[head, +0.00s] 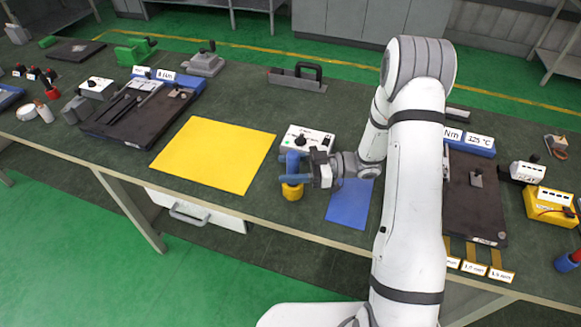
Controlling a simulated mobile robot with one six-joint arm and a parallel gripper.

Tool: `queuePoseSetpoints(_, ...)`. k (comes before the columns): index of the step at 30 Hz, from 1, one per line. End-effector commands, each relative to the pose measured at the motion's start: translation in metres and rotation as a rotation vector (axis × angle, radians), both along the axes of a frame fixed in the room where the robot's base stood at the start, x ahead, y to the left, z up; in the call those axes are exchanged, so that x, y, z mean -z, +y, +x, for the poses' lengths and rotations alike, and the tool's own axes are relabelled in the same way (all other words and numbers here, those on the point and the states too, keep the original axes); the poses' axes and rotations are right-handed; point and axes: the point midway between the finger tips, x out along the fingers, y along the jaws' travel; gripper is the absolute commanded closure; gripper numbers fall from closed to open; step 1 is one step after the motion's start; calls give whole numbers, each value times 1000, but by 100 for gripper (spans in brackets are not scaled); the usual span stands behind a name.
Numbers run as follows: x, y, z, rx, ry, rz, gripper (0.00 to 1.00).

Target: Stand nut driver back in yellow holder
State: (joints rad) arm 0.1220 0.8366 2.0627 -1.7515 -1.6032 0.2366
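The yellow holder (292,191) stands near the front edge of the bench, between the yellow mat and the blue mat. A blue upright shape, which looks like the nut driver's handle (292,163), is directly above it. Its lower end meets or overlaps the holder in this view, and I cannot tell how deep it sits. My gripper (296,167) reaches in from the right at the handle's height, its fingers around or beside the handle. The finger gap is too small and overlapped to tell whether they are closed on it.
A white control box (306,142) stands close behind the holder. The yellow mat (212,153) at left and the visible part of the blue mat (348,207) are bare. A dark plate (472,200) and a yellow box (550,207) are at right.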

Motion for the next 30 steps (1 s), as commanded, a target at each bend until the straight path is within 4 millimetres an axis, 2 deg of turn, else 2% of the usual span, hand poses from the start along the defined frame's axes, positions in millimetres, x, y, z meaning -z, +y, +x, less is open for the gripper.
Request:
queuePoseSetpoints(7,1,-1,0,0,1,-1,45)
queuePoseSetpoints(10,2,-6,1,2,0,-1,45)
queuePoseSetpoints(21,2,-65,5,4,0,-1,45)
queuePoseSetpoints(25,0,-76,5,2,-1,0,45)
queuePoseSetpoints(30,-1,-79,5,0,0,0,45)
